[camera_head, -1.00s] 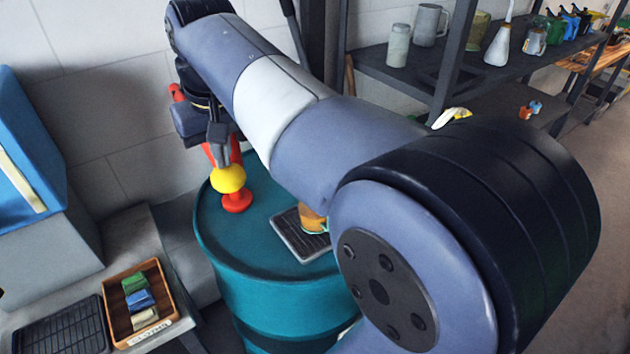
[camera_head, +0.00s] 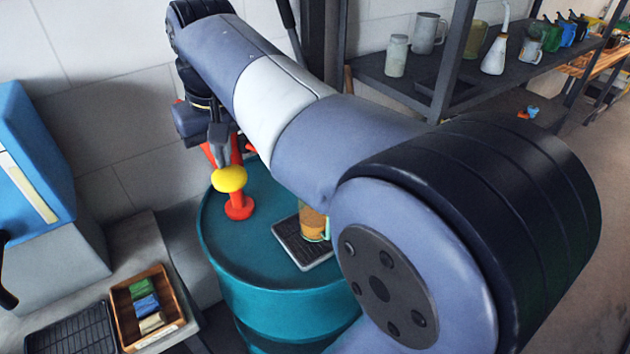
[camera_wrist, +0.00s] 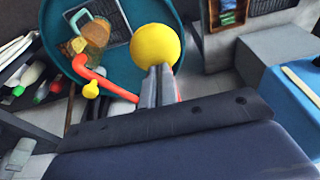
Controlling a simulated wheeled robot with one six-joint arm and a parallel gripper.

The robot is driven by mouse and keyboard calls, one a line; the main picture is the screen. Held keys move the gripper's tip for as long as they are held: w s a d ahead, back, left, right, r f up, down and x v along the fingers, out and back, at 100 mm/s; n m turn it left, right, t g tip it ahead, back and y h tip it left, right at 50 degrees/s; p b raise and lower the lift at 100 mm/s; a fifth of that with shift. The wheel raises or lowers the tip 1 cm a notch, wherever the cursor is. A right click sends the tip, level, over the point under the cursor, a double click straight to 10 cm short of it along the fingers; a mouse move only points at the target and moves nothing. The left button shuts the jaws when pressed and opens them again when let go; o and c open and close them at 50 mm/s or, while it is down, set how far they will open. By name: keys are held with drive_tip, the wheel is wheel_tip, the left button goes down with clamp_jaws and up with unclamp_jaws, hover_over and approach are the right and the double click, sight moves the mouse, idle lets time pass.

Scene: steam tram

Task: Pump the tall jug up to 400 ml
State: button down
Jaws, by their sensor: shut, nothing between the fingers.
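A red pump with a yellow knob (camera_head: 230,178) stands on top of the teal drum (camera_head: 222,245). The yellow knob also shows large in the wrist view (camera_wrist: 155,45). My gripper (camera_head: 221,155) is shut and empty, its fingertips right at the top of the knob; I cannot tell whether they press on it. The jug (camera_head: 314,224), clear with amber liquid inside, stands on the dark grate (camera_head: 290,246) right of the pump, partly hidden by my arm. In the wrist view the jug (camera_wrist: 95,35) sits near the red spout (camera_wrist: 95,80). Its level marks are not readable.
A dark shelf (camera_head: 405,88) with several jugs and cans stands at the back right. At the lower left a wooden box (camera_head: 175,305) with coloured blocks sits beside a black tray (camera_head: 75,332). A blue case (camera_head: 30,150) stands at the left.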

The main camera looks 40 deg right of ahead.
sight(228, 179)
wheel_tip(228, 179, up, 10)
drive_tip(key=p, duration=0.6)
drive_tip(key=shift+r, duration=0.15)
idle(0.8)
drive_tip(key=shift+f+b, duration=5.25)
drive_tip(key=shift+f, duration=2.7)
wheel_tip(228, 179, up, 11)
drive_tip(key=p, duration=1)
drive_tip(key=shift+r+p, duration=0.35)
drive_tip(key=shift+r, duration=2.1)
drive_tip(key=shift+f, duration=0.1)
